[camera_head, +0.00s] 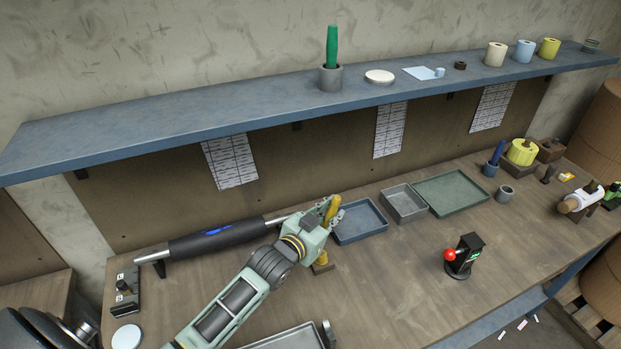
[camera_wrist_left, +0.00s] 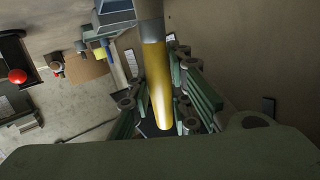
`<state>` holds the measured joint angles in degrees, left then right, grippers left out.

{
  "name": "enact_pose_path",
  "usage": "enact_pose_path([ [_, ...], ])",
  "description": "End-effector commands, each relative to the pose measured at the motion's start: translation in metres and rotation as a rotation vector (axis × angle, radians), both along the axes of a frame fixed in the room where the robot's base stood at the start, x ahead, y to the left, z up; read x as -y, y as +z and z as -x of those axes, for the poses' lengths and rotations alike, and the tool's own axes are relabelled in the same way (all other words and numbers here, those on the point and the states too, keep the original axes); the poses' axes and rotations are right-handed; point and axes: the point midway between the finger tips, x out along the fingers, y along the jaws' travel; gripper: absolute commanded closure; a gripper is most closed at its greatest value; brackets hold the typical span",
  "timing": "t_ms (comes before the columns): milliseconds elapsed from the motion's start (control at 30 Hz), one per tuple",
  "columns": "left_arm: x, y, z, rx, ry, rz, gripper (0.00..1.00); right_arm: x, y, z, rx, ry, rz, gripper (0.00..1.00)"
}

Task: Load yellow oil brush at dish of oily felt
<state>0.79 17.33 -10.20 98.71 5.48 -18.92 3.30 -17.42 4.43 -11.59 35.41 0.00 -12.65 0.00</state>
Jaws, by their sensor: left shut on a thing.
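My left gripper (camera_head: 326,218) is shut on the yellow oil brush (camera_head: 333,209), above the bench beside the blue tray. In the left wrist view the brush's yellow handle (camera_wrist_left: 160,88) lies between the fingers of the left gripper (camera_wrist_left: 166,105), with a grey part toward the top edge. The brush's tip is not clear to me. I cannot tell which item is the dish of oily felt. My right gripper is not in view.
A blue tray (camera_head: 372,236), a grey tray (camera_head: 388,198) and a green tray (camera_head: 487,194) stand right of the gripper. A black roller (camera_head: 215,240) lies to the left. A red-knobbed lever (camera_head: 463,256) stands at the right. A blue shelf (camera_head: 230,108) runs above.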

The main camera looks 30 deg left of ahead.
Motion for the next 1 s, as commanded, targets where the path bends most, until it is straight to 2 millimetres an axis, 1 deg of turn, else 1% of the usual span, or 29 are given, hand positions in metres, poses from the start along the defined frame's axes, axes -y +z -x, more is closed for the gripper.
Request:
enact_pose_path([
  [33, -0.019, 0.01, -0.017, -0.012, 0.012, -0.024, 1.0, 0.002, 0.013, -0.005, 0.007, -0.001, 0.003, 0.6],
  [100, -0.039, 0.009, -0.031, -0.03, 0.03, -0.041, 1.0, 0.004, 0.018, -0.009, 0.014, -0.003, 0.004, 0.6],
  [200, -0.06, 0.01, -0.044, -0.047, 0.049, -0.056, 1.0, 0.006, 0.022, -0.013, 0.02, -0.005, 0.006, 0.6],
  [300, -0.071, 0.01, -0.05, -0.056, 0.059, -0.063, 1.0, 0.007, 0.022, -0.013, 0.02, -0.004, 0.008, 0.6],
  [433, -0.074, 0.005, -0.052, -0.059, 0.063, -0.064, 1.0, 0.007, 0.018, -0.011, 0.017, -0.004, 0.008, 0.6],
  [567, -0.073, -0.004, -0.052, -0.058, 0.063, -0.064, 1.0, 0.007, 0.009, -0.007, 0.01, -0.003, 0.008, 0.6],
  [700, -0.073, -0.018, -0.051, -0.058, 0.063, -0.064, 1.0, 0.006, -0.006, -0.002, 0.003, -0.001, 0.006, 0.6],
  [900, -0.073, -0.04, -0.051, -0.057, 0.062, -0.064, 1.0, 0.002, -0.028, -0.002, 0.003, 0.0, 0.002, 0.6],
  [1000, -0.073, -0.047, -0.051, -0.057, 0.062, -0.064, 1.0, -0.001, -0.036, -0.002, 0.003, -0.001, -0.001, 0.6],
])
